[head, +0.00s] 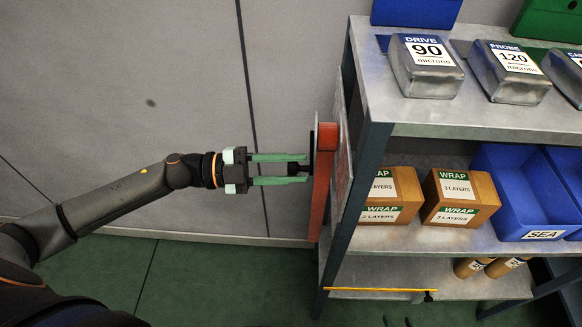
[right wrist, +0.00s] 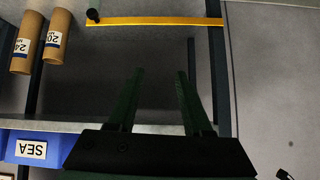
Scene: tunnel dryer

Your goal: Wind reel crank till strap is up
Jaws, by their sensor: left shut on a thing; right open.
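My left gripper (head: 300,168) is shut on a black crank handle (head: 297,169) in the head view. The handle reaches toward a dark, edge-on plate (head: 312,150) beside an orange-red block (head: 328,137) on the left side of the shelf rack. A long orange-red strip (head: 318,205) runs down below this block; I cannot tell if it is the strap or part of the reel's frame. My right gripper (right wrist: 160,74) is open and empty in the right wrist view, below the yellow bar (right wrist: 155,21) in that picture.
The metal shelf rack (head: 485,121) fills the right side, with wrap boxes (head: 465,185), blue bins (head: 540,200) and labelled gauge blocks (head: 426,50). The yellow bar (head: 370,290) with a black end knob (head: 428,296) lies low across the rack. The wall (head: 130,90) is bare.

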